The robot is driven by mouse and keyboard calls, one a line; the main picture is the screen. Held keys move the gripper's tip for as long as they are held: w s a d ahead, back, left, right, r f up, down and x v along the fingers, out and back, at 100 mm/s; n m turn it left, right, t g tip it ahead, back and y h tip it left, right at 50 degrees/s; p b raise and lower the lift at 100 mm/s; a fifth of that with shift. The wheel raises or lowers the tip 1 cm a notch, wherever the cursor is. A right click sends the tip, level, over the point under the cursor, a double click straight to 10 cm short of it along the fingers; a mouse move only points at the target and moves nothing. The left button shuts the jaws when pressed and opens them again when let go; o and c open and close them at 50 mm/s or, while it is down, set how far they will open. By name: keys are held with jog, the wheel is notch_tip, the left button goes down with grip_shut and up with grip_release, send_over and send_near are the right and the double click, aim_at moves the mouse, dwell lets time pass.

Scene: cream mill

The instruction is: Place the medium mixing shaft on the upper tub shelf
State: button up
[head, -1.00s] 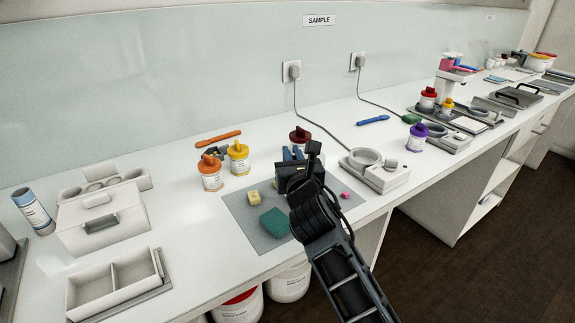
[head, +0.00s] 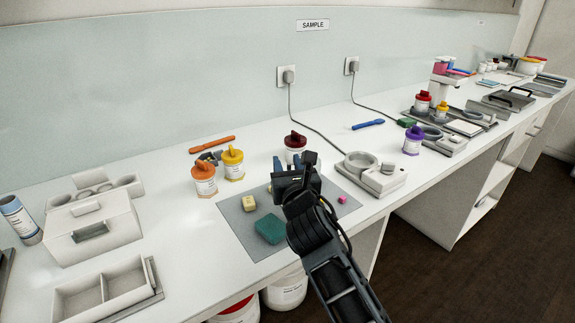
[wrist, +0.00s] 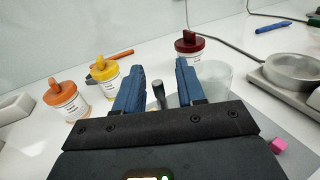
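My gripper (head: 290,168) is over the grey mat (head: 235,212), with its fingers pointing toward the wall. In the wrist view the two blue fingers of the gripper (wrist: 160,78) are apart. A short dark grey rod with a paler top (wrist: 158,94) shows in the gap between them, with no finger visibly touching it. It may be a mixing shaft, but I cannot tell its size. A translucent cup (wrist: 214,78) stands just right of the right finger. My gripper hides this area in the head view. I cannot identify the upper tub shelf.
Orange (head: 204,180), yellow (head: 233,165) and dark red (head: 295,146) lidded jars stand near the mat. A teal block (head: 270,229), yellow block (head: 248,203) and pink cube (head: 342,200) lie on it. A corded device (head: 385,182) stands right. White tubs (head: 287,290) sit below the bench.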

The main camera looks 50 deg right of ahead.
jog(key=shift+r, duration=0.15)
jog(key=b+v, duration=0.1)
jog(key=v, duration=1.1)
jog(key=s+a+f+m+t+y, duration=0.1)
jog(key=s+a+f+m+y, duration=0.3)
jog(key=s+a+m, duration=0.35)
jog(key=s+a+f+m+y, duration=0.3)
jog(key=s+a+f+m, duration=0.1)
jog(key=s+a+m, duration=0.3)
jog(key=s+a+r+m+y, duration=0.2)
jog(key=s+m+y, duration=0.1)
jog(key=s+m, duration=0.9)
jog(key=shift+s+y, duration=0.4)
jog(key=shift+s, duration=0.25)
jog(key=shift+s+d+r+m, duration=0.1)
jog(key=shift+s+r+m, duration=0.35)
jog(key=shift+m, duration=0.5)
